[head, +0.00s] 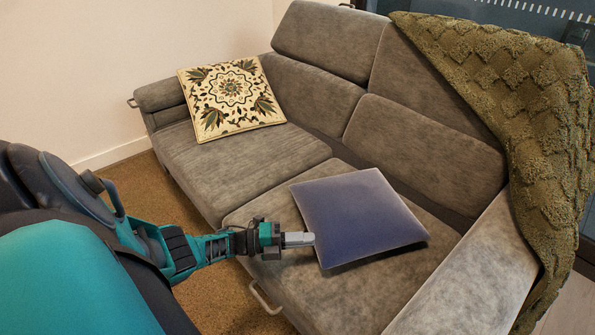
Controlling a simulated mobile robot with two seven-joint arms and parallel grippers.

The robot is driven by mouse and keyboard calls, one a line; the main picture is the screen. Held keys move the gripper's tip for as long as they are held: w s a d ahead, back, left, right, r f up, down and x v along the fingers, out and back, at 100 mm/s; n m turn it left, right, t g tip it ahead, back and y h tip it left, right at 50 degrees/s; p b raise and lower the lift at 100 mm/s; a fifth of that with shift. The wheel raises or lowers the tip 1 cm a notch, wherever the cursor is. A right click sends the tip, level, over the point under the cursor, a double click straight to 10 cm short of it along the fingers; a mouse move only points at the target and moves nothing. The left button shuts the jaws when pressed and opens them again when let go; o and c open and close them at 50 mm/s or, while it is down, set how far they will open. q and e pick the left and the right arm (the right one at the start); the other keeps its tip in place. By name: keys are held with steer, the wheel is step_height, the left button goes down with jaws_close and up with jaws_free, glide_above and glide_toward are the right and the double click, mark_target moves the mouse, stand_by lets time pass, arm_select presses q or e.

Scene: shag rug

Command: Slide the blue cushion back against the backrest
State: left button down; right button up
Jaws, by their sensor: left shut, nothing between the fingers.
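The blue cushion (360,217) lies on the right seat of the grey sofa (262,175). Its far edge is apart from the backrest (426,150), with a strip of bare seat between them. My left gripper (312,239) is shut and empty. Its fingertips are at the cushion's left edge, and I cannot tell whether they touch it. My right gripper is not in view.
A patterned cushion (231,98) leans at the sofa's left end. A green shag throw (525,110) hangs over the right backrest and armrest (475,272). Brown carpet (150,190) lies in front of the sofa.

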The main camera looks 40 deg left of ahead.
arm_select(q)
step_height(320, 180, up, 6)
steer(key=p, duration=0.4)
step_height(320, 180, up, 9)
steer(key=p, duration=0.6)
glide_above(319, 258)
steer(key=s+a, duration=0.1)
steer(key=a, duration=0.3)
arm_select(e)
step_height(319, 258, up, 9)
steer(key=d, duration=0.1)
arm_select(q)
steer(key=s+f+n+t+y+b, duration=0.25)
steer(key=s+f+b, duration=1.05)
steer(key=f, duration=0.7)
steer(key=shift+y, duration=0.25)
steer(key=x, duration=0.8)
steer(key=shift+r+p, duration=0.2)
steer(key=shift+p, duration=0.15)
steer(key=w, duration=0.1)
steer(key=w+a+b, duration=0.1)
steer(key=w, duration=0.1)
steer(key=shift+w, duration=0.35)
steer(key=shift+w+a, duration=0.1)
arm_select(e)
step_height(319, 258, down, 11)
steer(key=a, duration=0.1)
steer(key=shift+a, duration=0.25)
